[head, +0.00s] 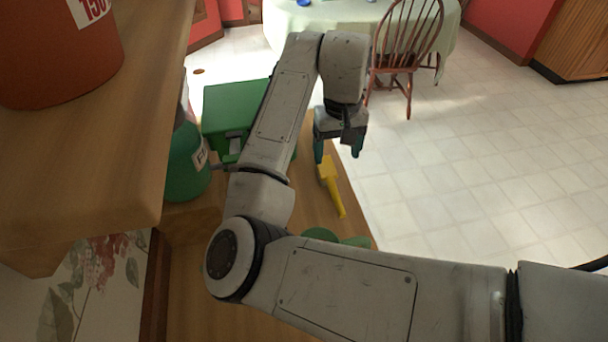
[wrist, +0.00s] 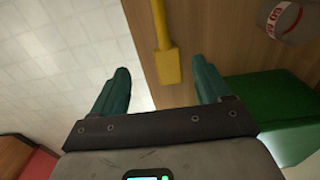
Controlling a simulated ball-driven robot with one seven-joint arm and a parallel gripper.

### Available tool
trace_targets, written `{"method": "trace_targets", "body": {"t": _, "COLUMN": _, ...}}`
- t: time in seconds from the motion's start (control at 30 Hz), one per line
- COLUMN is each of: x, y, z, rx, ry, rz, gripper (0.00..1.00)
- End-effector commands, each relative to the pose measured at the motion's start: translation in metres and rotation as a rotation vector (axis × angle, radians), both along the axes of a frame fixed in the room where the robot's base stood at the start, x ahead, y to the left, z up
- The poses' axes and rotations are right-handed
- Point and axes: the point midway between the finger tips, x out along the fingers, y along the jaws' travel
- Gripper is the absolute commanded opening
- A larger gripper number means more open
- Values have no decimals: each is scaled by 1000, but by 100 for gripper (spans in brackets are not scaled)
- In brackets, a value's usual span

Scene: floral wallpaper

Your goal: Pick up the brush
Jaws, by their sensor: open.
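The yellow brush (head: 331,183) lies on the wooden counter (head: 318,208) near its right edge. In the wrist view the brush (wrist: 167,66) has its wide end nearest my gripper, and its handle runs to the top edge. My gripper (head: 338,150) points down above the counter edge, just beyond the wide end of the brush in the head view. In the wrist view my gripper (wrist: 158,80) is open and empty, with the brush's wide end showing between the two teal fingers, closer to the right one. I cannot tell the height of the fingers above the brush.
Green round items (head: 322,234) lie partly hidden behind my arm. A wooden shelf (head: 90,170) with an orange pot (head: 60,50) overhangs the left. Tiled floor is right of the counter.

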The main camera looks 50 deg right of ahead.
Motion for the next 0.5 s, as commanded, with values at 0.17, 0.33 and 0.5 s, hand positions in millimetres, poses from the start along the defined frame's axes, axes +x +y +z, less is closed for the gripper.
{"method": "trace_targets", "body": {"t": 0.17, "x": 2, "y": 5, "z": -13, "rx": 20, "ry": 6, "rz": 6, "gripper": 77}}
{"method": "trace_targets", "body": {"t": 0.33, "x": 1, "y": 4, "z": -39, "rx": 18, "ry": 6, "rz": 6, "gripper": 77}}
{"method": "trace_targets", "body": {"t": 0.5, "x": 2, "y": 4, "z": -55, "rx": 17, "ry": 3, "rz": 6, "gripper": 77}}
